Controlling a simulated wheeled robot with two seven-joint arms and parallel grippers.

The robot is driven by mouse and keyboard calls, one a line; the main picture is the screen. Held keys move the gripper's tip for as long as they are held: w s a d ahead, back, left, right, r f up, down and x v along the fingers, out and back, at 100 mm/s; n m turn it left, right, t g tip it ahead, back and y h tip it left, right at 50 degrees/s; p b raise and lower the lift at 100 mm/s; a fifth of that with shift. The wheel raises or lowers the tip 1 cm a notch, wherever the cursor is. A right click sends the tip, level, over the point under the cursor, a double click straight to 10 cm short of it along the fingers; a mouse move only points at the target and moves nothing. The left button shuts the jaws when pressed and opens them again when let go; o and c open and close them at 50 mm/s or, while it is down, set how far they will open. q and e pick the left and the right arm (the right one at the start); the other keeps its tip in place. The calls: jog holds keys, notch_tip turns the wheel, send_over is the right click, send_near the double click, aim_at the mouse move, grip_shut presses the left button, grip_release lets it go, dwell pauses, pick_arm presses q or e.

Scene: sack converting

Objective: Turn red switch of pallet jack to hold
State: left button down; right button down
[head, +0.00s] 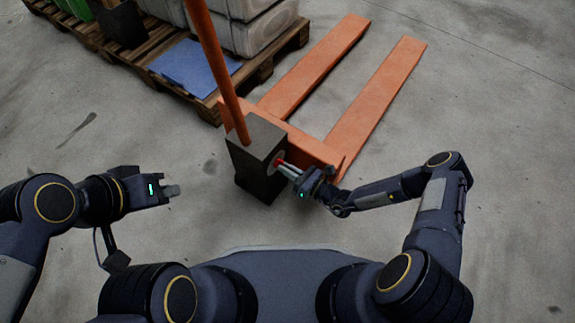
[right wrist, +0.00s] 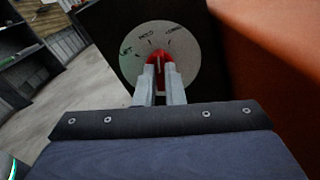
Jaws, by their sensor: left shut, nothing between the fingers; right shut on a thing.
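The orange pallet jack (head: 311,148) stands on the floor with a dark box (head: 251,172) at the foot of its handle. The red switch (head: 278,161) is on the box's side facing my right arm. In the right wrist view the red switch (right wrist: 159,58) sits on a pale round dial (right wrist: 188,60) marked LIFT, HOLD and a third word, hard to read, at right. My right gripper (head: 284,166) is shut on the switch, its fingers hiding the lower part. The switch's exact pointing is hard to tell. My left gripper (head: 173,190) is shut and empty, left of the box.
The jack's orange handle (head: 218,70) rises from the box. Its forks (head: 377,100) extend away to the upper right. A wooden pallet (head: 262,70) with grey sacks (head: 255,28) and a blue sheet (head: 194,67) stands behind. The floor at left is clear.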

jog(key=shift+n+p, duration=0.95)
jog(key=shift+n, duration=0.75)
jog(key=c, duration=1.5)
grip_release()
jog(key=p+v, duration=0.2)
jog(key=v, duration=0.6)
